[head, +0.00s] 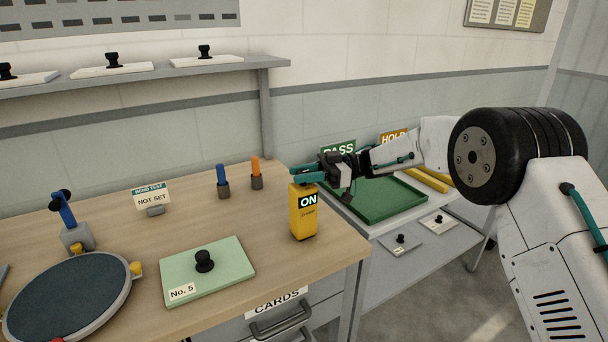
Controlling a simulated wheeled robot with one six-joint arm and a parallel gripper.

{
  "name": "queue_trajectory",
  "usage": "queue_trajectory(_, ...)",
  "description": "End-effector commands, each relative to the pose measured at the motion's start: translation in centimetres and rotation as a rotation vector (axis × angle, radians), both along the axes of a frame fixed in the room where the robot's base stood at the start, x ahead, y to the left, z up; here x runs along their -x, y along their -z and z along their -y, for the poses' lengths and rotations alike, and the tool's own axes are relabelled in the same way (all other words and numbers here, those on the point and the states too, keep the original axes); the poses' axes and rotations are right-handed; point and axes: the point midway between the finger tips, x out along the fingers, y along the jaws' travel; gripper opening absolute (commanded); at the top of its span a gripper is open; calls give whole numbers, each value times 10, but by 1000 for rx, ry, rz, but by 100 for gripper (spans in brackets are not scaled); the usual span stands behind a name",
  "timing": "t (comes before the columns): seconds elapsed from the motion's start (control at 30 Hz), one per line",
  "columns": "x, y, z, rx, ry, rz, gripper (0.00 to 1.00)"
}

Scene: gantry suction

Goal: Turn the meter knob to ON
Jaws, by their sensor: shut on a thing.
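The yellow meter (303,220) stands upright near the right edge of the wooden workbench. Its dark display reads "ON" in light letters. My gripper (305,178) reaches in from the right and is at the top of the meter. Its teal fingers are shut on the meter's knob, which they hide. I cannot see the knob's own pointing direction.
A green plate marked "No. 5" (221,285) with a black knob lies on the workbench (120,225). A round dark turntable (68,300) is at the left. Blue (222,178) and orange (256,170) tools stand behind the meter. A green tray (382,212) lies to the right.

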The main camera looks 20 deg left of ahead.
Motion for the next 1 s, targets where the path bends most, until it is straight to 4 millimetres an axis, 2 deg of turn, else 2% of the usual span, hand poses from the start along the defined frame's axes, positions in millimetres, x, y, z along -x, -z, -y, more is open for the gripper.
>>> queue_trajectory(0.43, 0, -1, 0, -1, -10, 0, 7)
queue_trajectory(0.47, 0, -1, 0, -1, -10, 0, 35)
queue_trajectory(0.5, 0, -1, 0, -1, -10, 0, 46)
queue_trajectory(0.53, 0, -1, 0, -1, -10, 0, 51)
queue_trajectory(0.83, -1, 0, 1, -1, -8, -1, 51)
queue_trajectory(1.0, -8, 0, 10, -1, -7, 0, 51)
